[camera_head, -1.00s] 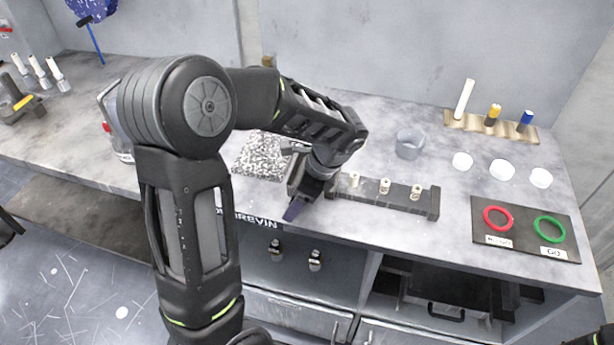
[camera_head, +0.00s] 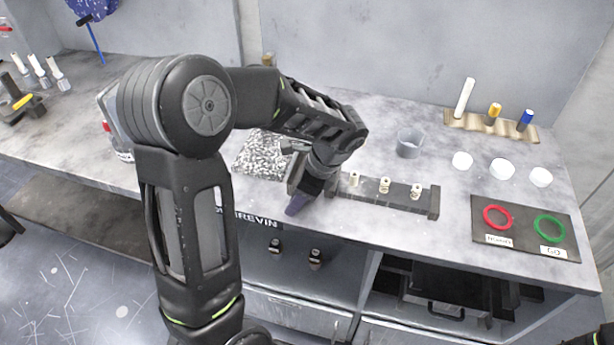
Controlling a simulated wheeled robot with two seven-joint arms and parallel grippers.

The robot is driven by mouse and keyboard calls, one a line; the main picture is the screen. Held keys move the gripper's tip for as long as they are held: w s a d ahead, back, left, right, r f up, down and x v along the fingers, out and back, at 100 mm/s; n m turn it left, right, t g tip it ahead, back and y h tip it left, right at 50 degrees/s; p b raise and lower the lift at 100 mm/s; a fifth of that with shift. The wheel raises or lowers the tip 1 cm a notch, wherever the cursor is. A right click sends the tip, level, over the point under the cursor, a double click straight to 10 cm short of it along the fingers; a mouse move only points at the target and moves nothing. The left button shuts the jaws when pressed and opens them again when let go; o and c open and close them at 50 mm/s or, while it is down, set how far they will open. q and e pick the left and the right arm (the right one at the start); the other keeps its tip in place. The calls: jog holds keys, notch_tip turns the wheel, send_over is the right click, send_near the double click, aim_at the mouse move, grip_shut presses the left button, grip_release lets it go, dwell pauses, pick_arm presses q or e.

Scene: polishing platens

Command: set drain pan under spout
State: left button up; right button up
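My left arm rises from the bottom and bends over the bench. Its gripper (camera_head: 298,203) points down at the bench's front edge, beside the left end of a dark rail (camera_head: 395,202) with several small pale fittings. Its dark purple finger shows, but the gap between the fingers is hidden, so I cannot tell whether it holds anything. A black tray-like object with a handle (camera_head: 446,312) sits in the open compartment under the bench; I cannot tell whether it is the drain pan. I cannot identify a spout. My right gripper is out of view.
A speckled block (camera_head: 262,157) lies behind my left forearm. Small bottles (camera_head: 315,258) stand below.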

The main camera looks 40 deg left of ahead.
pick_arm(q)
grip_shut()
jog(key=shift+r, duration=0.1)
notch_tip(320, 180, up, 10)
jog(key=shift+f+b, duration=0.1)
jog(key=shift+b, duration=0.45)
dwell(0.4)
